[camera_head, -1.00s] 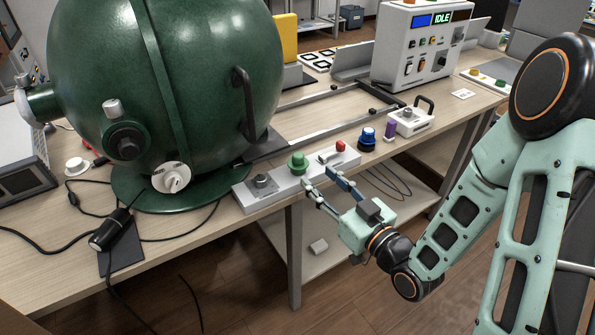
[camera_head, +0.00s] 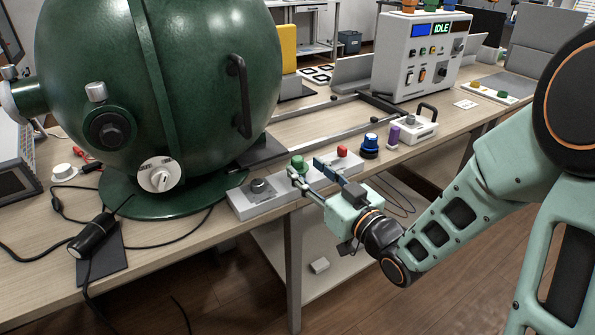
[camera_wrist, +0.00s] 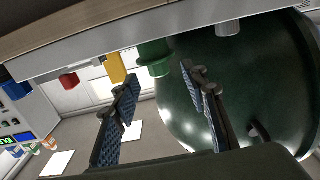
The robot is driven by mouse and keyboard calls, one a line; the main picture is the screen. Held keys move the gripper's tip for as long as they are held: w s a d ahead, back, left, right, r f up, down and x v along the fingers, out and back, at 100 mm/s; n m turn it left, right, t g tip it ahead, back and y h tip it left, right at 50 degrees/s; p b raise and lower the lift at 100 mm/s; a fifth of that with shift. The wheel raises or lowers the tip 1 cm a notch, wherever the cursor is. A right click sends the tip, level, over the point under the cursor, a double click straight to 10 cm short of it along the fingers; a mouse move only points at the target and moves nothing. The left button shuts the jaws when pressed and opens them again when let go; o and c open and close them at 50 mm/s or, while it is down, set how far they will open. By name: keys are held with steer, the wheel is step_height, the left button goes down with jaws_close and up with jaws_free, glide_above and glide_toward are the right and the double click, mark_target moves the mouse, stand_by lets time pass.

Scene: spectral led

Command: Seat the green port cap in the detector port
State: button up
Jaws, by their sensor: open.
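The green port cap (camera_head: 298,163) sits upright on the light grey tray (camera_head: 243,206), and a fingertip partly covers it in the head view. My gripper (camera_head: 306,169) is open at the tray's front edge, with its fingers close to the cap. In the wrist view the cap (camera_wrist: 154,56) shows beyond the spread fingertips of my gripper (camera_wrist: 160,80), and I see no grip on it. A dark round fitting (camera_head: 112,131) on the large green sphere (camera_head: 200,75) may be the detector port; I cannot tell for sure.
A dark knobbed piece (camera_head: 259,188) and a red one (camera_head: 342,151) sit on the tray beside the cap. A blue-topped piece (camera_head: 370,141) stands to its right. A black lamp (camera_head: 92,238) and cables lie at the left.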

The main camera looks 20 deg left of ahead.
mark_target(298, 158)
steer(key=b+x, duration=0.1)
steer(key=x, duration=0.4)
steer(key=shift+r, duration=0.2)
steer(key=shift+d, duration=0.1)
steer(key=c, duration=1.1)
steer(key=shift+r, duration=0.15)
